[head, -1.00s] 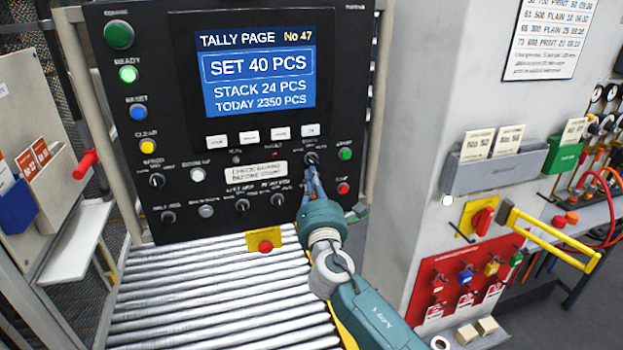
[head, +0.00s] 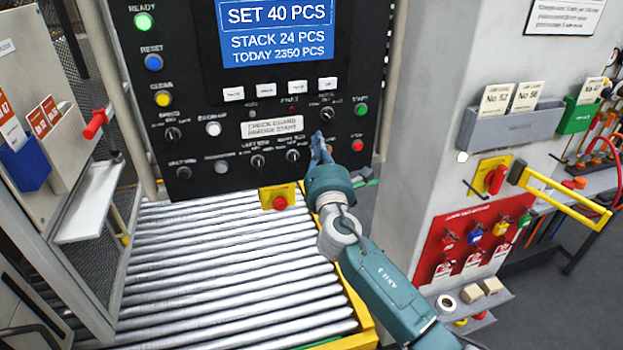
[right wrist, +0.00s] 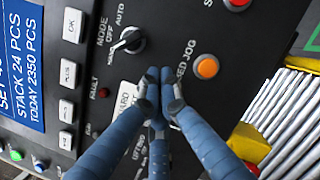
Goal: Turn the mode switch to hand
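The mode switch (right wrist: 130,40) is a black rotary knob on the dark control panel, with MODE, OFF and AUTO labels beside it in the right wrist view. Its white mark points to the lower left there, away from AUTO; I cannot read a label at that spot. In the head view the mode switch (head: 327,113) is small, just above my right gripper (head: 320,140). In the right wrist view the fingertips of my right gripper (right wrist: 160,77) are together, with nothing between them, below and right of the knob and apart from it. My left gripper is not in view.
An orange jog button (right wrist: 206,67) is close to the right of the fingers. A red stop button (head: 357,146) and green start button (head: 361,109) are right of the switch. A yellow box with a red button (head: 279,197) stands below, over the roller conveyor (head: 220,260).

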